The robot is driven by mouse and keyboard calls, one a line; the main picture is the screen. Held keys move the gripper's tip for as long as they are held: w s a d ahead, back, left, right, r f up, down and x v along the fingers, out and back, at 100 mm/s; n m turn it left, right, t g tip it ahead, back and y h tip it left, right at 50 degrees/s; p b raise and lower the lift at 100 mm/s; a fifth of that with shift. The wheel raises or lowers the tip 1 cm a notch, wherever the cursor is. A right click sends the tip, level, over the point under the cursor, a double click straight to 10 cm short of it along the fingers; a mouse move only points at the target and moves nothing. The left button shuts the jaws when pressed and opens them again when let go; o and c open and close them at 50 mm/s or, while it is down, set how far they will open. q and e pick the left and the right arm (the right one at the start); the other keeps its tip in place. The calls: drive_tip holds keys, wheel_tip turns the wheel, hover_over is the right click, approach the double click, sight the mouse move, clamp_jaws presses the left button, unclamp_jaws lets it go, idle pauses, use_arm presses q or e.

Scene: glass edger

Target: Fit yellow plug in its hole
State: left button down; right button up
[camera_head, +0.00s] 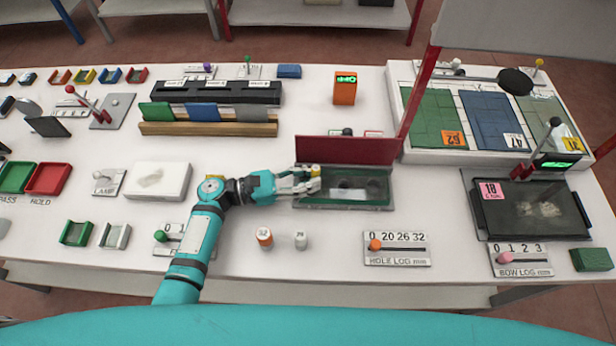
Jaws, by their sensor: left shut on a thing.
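My left gripper (313,180) reaches in from the left and is shut at the left end of a green-framed tray. A small yellow piece (315,170), which looks like the yellow plug, shows at its fingertips; most of it is hidden by the fingers. The tray (345,206) holds a dark glass pane (376,188) with pale patches, and a red panel (345,149) stands upright along its back edge. I cannot make out the plug's hole from here, nor whether the plug touches the pane. My right gripper is not in view.
An orange-labelled plug (264,237) and a pale plug (301,240) stand upright in front of the tray. A hole log slider (398,248) lies front right. A white box (159,180) is left of my arm. The table between the tray and the right-hand black tray (534,222) is clear.

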use_arm(q)
drive_tip(key=shift+r+p, duration=0.3)
drive_tip(key=shift+p, duration=0.05)
drive_tip(key=shift+d, duration=0.1)
idle(1.5)
drive_tip(key=shift+s+f, duration=0.1)
drive_tip(key=shift+f, duration=0.4)
drive_tip(key=shift+r, duration=0.1)
drive_tip(key=shift+r+p, duration=0.3)
idle(0.3)
idle(0.6)
drive_tip(key=shift+f, duration=0.35)
idle(1.3)
